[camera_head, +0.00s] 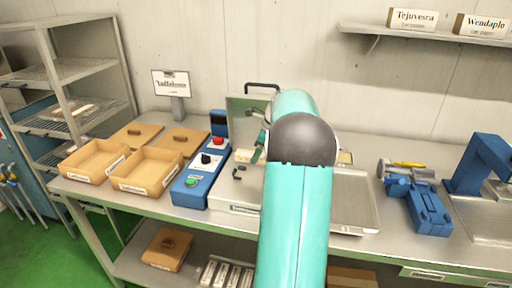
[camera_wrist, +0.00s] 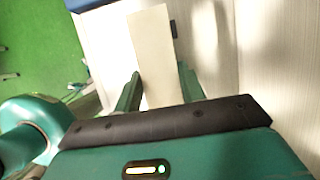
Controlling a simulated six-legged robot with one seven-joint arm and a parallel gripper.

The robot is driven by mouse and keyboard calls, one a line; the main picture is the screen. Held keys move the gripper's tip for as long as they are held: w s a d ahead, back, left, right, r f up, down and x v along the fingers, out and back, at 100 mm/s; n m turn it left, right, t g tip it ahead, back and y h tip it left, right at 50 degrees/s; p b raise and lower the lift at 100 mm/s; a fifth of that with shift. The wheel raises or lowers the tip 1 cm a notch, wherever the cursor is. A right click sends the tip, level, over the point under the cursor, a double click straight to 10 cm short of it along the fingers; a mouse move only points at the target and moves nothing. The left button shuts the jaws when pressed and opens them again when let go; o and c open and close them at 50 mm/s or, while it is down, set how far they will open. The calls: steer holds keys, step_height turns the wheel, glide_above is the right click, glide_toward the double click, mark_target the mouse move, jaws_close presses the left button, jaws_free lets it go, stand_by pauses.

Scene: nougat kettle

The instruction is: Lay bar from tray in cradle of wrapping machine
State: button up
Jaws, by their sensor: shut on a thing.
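In the wrist view, my gripper (camera_wrist: 160,85) is shut on a pale cream bar (camera_wrist: 155,45), with one green finger on each side of it. The bar extends forward beyond the fingertips. In the head view, my teal arm crosses the middle of the bench, and my gripper (camera_head: 259,150) shows only in part at its left side. A grey metal machine (camera_head: 238,104) with a dark handle stands behind the gripper. A flat metal tray (camera_head: 355,200) lies right of my arm. The arm hides much of both, and no cradle is clearly visible.
A blue control box (camera_head: 203,172) with knobs stands left of my gripper. Cardboard boxes (camera_head: 146,169) are further left. A blue clamp-like tool (camera_head: 418,203) and a blue stand (camera_head: 480,165) are at the right. A shelf (camera_head: 420,33) hangs on the wall.

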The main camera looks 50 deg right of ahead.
steer(key=shift+w+f, duration=0.15)
steer(key=shift+f, duration=2.75)
steer(key=shift+f, duration=0.6)
steer(key=o, duration=1.5)
steer(key=shift+o, duration=0.2)
steer(key=shift+r, duration=0.1)
steer(key=shift+r, duration=3.95)
